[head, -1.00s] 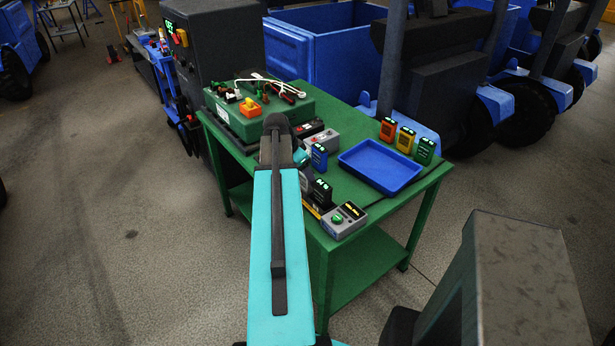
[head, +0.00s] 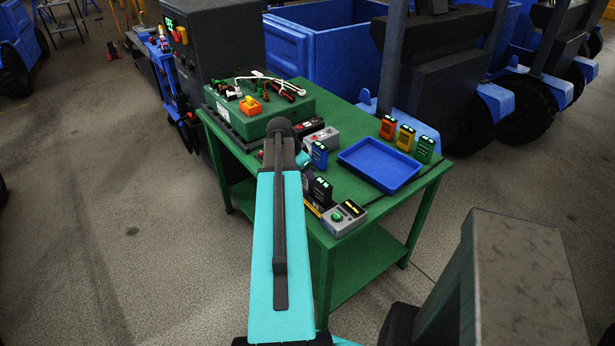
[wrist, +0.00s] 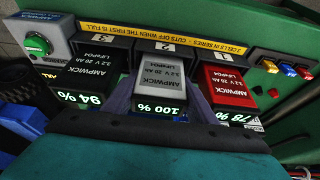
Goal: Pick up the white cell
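The white cell (wrist: 160,82) is in the middle of the wrist view, its display reading 100 %, at the charger bay marked 2. My gripper (wrist: 161,95) reaches in from the bottom, with one dark finger on each side of the white cell. I cannot tell whether the fingers press on it or stand slightly apart. A black cell (wrist: 85,80) reading 94 % is to its left at bay 3. A red cell (wrist: 228,88) reading 78 % is to its right at bay 1. In the head view my arm hides the white cell.
The grey charger unit with a green knob (head: 344,217) is at the table's near corner. A blue tray (head: 346,158) lies on the green table, with orange (head: 388,127), yellow (head: 405,138) and green (head: 424,149) cells behind it. A blue cell (head: 319,155) stands near my arm.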

